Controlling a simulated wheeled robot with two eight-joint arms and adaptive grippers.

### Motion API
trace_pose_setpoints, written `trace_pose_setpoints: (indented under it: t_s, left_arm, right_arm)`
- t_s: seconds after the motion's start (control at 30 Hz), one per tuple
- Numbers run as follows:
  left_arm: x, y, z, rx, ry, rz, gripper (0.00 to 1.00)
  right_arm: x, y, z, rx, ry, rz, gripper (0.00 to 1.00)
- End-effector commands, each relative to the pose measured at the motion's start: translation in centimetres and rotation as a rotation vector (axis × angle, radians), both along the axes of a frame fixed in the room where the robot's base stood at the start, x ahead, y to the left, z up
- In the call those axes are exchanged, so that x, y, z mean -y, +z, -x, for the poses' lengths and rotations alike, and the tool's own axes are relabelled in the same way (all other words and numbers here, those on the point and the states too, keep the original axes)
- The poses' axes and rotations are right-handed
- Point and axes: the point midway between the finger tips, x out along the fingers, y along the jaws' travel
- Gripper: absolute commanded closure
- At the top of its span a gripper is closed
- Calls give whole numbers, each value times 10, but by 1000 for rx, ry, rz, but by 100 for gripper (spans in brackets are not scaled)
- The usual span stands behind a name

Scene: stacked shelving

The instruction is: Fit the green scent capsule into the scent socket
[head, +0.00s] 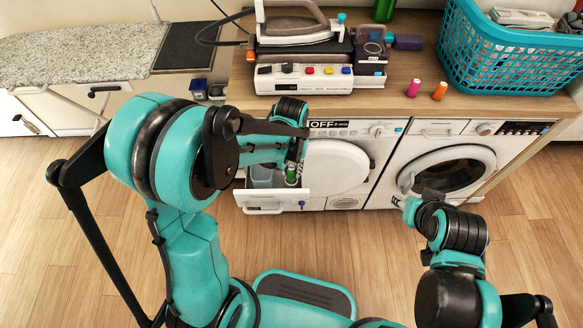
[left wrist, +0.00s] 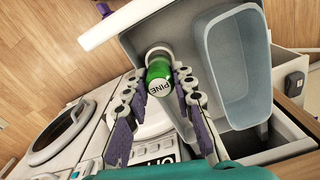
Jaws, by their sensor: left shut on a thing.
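The green scent capsule (left wrist: 158,71), with PINE on its end, sits between the fingers of my left gripper (left wrist: 156,82). The gripper is shut on it. In the head view the capsule (head: 291,174) shows below the gripper (head: 296,160), over the pulled-out washer drawer (head: 254,194). A pale ring (left wrist: 158,52), probably the scent socket, shows in the drawer at the capsule's far end. I cannot tell how far the capsule is inside it. My right gripper (head: 424,201) is in front of the right machine, apart from the capsule; its fingers are unclear.
A pale blue tub (left wrist: 240,65) fills the drawer beside the capsule. Pink (head: 413,88) and orange (head: 439,90) capsules stand on the counter near a teal basket (head: 500,60) and an iron (head: 292,24). The floor in front is mostly clear.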

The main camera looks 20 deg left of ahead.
Motion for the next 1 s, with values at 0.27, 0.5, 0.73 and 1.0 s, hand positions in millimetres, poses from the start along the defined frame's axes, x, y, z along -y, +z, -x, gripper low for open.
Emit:
trace_pose_setpoints:
  t_s: [0.27, 0.5, 0.73, 1.0]
  left_arm:
    - [0, -1, 0, 0, 0, 0, 95]
    - [0, -7, 0, 0, 0, 0, 95]
    - [0, -12, 0, 0, 0, 0, 95]
    - [0, -19, 0, 0, 0, 0, 95]
  right_arm:
    - [0, -1, 0, 0, 0, 0, 60]
    - [0, -6, 0, 0, 0, 0, 60]
    - [0, -11, 0, 0, 0, 0, 60]
    - [0, -17, 0, 0, 0, 0, 60]
